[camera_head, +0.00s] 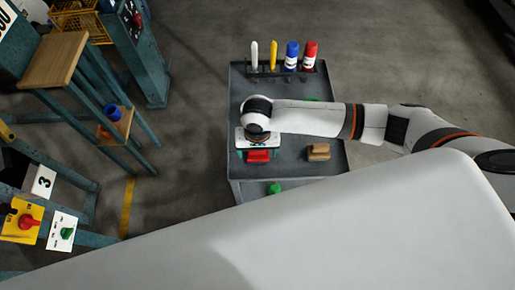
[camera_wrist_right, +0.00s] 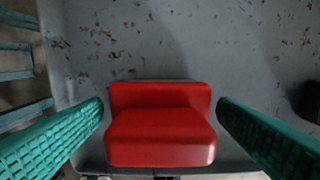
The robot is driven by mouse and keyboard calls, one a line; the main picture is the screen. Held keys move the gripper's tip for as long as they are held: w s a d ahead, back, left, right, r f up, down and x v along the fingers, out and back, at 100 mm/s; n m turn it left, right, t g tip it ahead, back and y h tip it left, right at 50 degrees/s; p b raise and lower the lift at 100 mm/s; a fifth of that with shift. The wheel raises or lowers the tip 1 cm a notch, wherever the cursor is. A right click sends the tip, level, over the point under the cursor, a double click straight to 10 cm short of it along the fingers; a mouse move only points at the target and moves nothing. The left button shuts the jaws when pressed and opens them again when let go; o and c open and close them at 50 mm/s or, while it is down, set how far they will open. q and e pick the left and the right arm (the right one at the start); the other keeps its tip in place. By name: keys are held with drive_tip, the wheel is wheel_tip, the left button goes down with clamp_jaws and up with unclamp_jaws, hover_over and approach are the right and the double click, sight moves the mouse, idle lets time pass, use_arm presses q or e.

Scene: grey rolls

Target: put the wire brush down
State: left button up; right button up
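A red stepped block (camera_wrist_right: 160,135) lies on the grey cart top, between the fingertips of my right gripper (camera_wrist_right: 160,105). I see no bristles on it, so I cannot tell if it is the wire brush. The teal fingers are spread wide, with narrow gaps beside the block. In the head view the red block (camera_head: 258,156) shows just below my right gripper (camera_head: 258,146), near the cart's left edge. A brown block (camera_head: 319,152) lies to its right; it too could be the brush. My left gripper is not in view.
The grey cart (camera_head: 240,90) carries a rack with a white tool (camera_head: 254,54), a yellow tool (camera_head: 273,54), a blue bottle (camera_head: 292,56) and a red bottle (camera_head: 310,54). A green item (camera_head: 275,188) sits on its lower shelf. Teal frames stand at left.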

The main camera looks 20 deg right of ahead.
drive_tip(key=shift+f+b, duration=0.1)
drive_tip(key=shift+b, duration=0.2)
drive_tip(key=shift+r+b, duration=0.3)
drive_tip(key=shift+b, duration=0.35)
wheel_tip(320, 180, up, 12)
drive_tip(key=shift+a+f, duration=0.2)
drive_tip(key=shift+f, duration=0.1)
